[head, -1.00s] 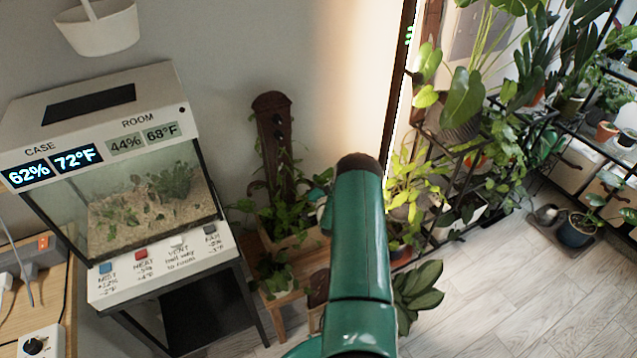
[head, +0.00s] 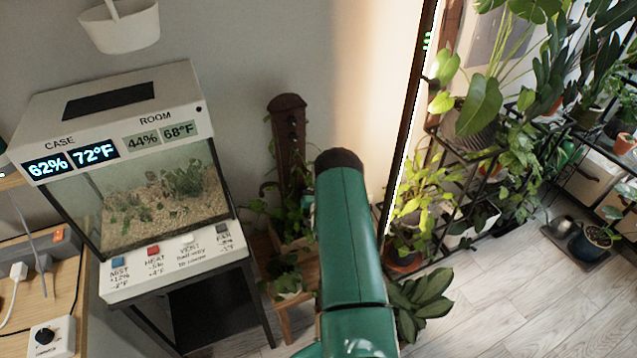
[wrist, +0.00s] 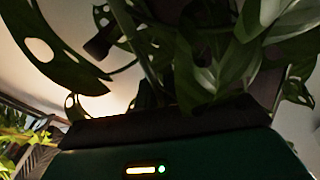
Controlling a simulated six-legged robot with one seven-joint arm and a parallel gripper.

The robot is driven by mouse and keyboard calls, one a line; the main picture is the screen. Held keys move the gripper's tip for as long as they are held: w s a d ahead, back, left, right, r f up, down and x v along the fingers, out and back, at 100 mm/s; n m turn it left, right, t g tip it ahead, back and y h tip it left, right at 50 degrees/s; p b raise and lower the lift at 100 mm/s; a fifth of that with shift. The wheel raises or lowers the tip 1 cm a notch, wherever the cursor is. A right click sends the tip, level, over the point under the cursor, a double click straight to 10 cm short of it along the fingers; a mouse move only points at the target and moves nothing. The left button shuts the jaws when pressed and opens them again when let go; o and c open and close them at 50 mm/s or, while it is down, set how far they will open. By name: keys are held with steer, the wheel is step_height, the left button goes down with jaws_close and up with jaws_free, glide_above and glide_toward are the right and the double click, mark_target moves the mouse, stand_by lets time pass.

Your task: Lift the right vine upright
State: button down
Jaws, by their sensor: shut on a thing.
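A dark brown wooden post (head: 290,140) with small knobs rises from a planter (head: 300,255) against the wall in the head view. Vine leaves (head: 258,208) hang around its lower part. My green arm covers the right side of the planter there and hides my fingers. In the wrist view, the leaves of the right vine (wrist: 203,85), some with holes, crowd right over my gripper (wrist: 160,118). My gripper is shut on the vine among these leaves. The exact grip point is hidden by leaves and shadow.
A glass case (head: 160,200) with a display stands at left, beside a wooden table (head: 70,285). A white basket (head: 122,28) hangs above. A broad-leaved plant (head: 420,300) stands low right of my arm.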

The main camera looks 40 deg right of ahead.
steer(key=shift+a, duration=0.1)
stand_by(0.3)
steer(key=c, duration=1.5)
jaws_free()
steer(key=v, duration=1.3)
steer(key=shift+s+a, duration=0.2)
steer(key=shift+s, duration=0.15)
